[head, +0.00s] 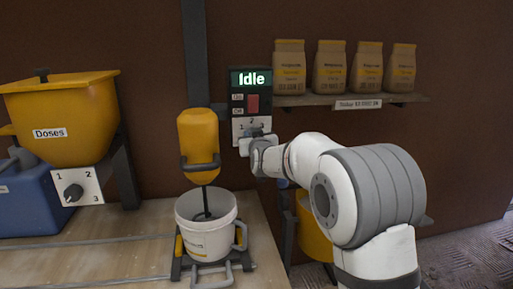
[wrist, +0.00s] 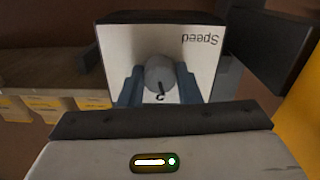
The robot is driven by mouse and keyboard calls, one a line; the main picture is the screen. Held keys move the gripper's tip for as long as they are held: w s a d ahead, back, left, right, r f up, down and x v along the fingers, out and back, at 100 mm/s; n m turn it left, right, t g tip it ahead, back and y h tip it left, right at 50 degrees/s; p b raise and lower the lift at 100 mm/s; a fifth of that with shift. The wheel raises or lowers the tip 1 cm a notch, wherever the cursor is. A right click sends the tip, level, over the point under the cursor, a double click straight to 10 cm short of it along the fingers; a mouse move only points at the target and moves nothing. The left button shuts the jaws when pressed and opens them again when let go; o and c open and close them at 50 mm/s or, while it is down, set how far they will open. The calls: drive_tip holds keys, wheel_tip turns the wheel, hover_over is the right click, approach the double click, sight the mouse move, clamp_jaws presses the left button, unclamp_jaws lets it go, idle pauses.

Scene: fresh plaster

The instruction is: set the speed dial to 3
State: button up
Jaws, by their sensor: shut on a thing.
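The speed dial (wrist: 159,74) is a round grey knob on a white plate marked "Speed" (wrist: 200,39), which shows upside down in the wrist view. My gripper (wrist: 159,84) is shut on the dial, one blue-grey finger on each side. A dark mark on the dial appears to point toward a numeral that looks like 2; the other numerals are hidden there. In the head view, my gripper (head: 258,137) covers the dial, and 1 and 2 show on the plate (head: 239,127).
Above the plate are a red switch (head: 252,104) and a display (head: 251,79) reading "Idle". A yellow mixer (head: 199,140) reaches into a white bucket (head: 206,241) at left. A shelf (head: 410,98) with several bags is at right. A doses hopper (head: 60,105) has its own dial (head: 74,192).

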drive_tip(key=shift+d+r+m+y+b, duration=0.1)
drive_tip(key=shift+r+m+y+b, duration=0.05)
drive_tip(key=shift+m+b, duration=3.6)
drive_tip(key=shift+d+r+m+y+b, duration=0.1)
drive_tip(key=shift+r+m+y+b, duration=0.05)
drive_tip(key=shift+m+b, duration=3.6)
drive_tip(key=shift+r+b, duration=0.1)
drive_tip(key=shift+b, duration=0.3)
drive_tip(key=o, duration=0.8)
drive_tip(key=shift+o, duration=0.8)
drive_tip(key=shift+w+a+f, duration=0.1)
drive_tip(key=shift+f, duration=0.1)
drive_tip(key=b+v, duration=0.2)
drive_tip(key=v, duration=0.6)
